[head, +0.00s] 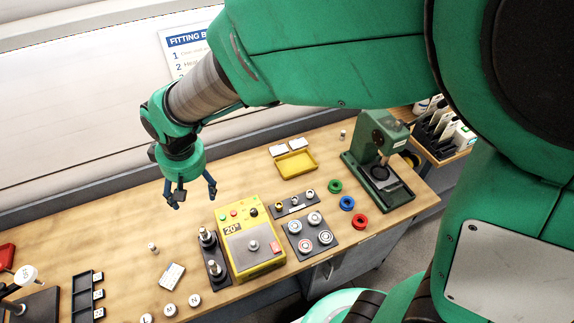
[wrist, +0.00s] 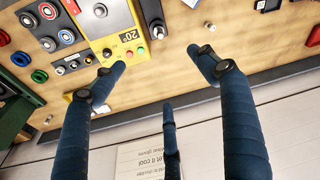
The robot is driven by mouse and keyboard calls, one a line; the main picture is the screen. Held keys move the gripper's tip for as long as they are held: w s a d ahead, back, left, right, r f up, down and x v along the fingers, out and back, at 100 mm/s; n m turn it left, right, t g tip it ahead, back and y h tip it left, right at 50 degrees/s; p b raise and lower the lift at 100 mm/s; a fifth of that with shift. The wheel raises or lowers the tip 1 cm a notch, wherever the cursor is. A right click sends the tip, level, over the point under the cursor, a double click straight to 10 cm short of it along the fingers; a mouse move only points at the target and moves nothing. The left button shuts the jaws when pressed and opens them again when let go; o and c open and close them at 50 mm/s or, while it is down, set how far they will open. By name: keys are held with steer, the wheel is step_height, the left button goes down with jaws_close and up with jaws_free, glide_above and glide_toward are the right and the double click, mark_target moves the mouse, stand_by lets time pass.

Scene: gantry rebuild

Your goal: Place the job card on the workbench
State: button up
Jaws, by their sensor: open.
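The wooden workbench (head: 120,237) runs across the head view with many things on it. It also shows in the wrist view (wrist: 172,60). My gripper (head: 193,197) is open and empty above the back part of the bench, left of the yellow heater box. Its spread blue fingers also show in the wrist view (wrist: 160,75), with nothing between them. I cannot tell which thing is the job card. A small white card-like piece (head: 172,276) lies on the bench left of the yellow box. Upright pale cards (head: 440,116) stand in a dark rack at the far right.
The yellow box (head: 229,218) marked 20° stands mid-bench. A yellow tray (head: 297,164), a green press (head: 380,150), coloured rings (head: 347,202) and a black rack (head: 80,297) are around it. The bench is fairly clear below my gripper.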

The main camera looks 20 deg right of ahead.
steer(key=s+d+r+m+t, duration=0.1)
steer(key=s+d+r, duration=0.3)
steer(key=d+r, duration=0.25)
steer(key=s+d+r+m+t, duration=0.1)
steer(key=s+d+r+m, duration=0.15)
steer(key=d+r, duration=0.4)
steer(key=s+d+r+m+t+h, duration=0.1)
steer(key=s+d+r+m, duration=0.1)
steer(key=s+d, duration=0.8)
steer(key=shift+s+d+r+t, duration=0.3)
steer(key=shift+s+r, duration=0.2)
steer(key=shift+s, duration=0.55)
step_height(320, 180, down, 15)
steer(key=b, duration=1.4)
steer(key=shift+r+b, duration=0.15)
steer(key=shift+b, duration=0.2)
steer(key=shift+o, duration=0.6)
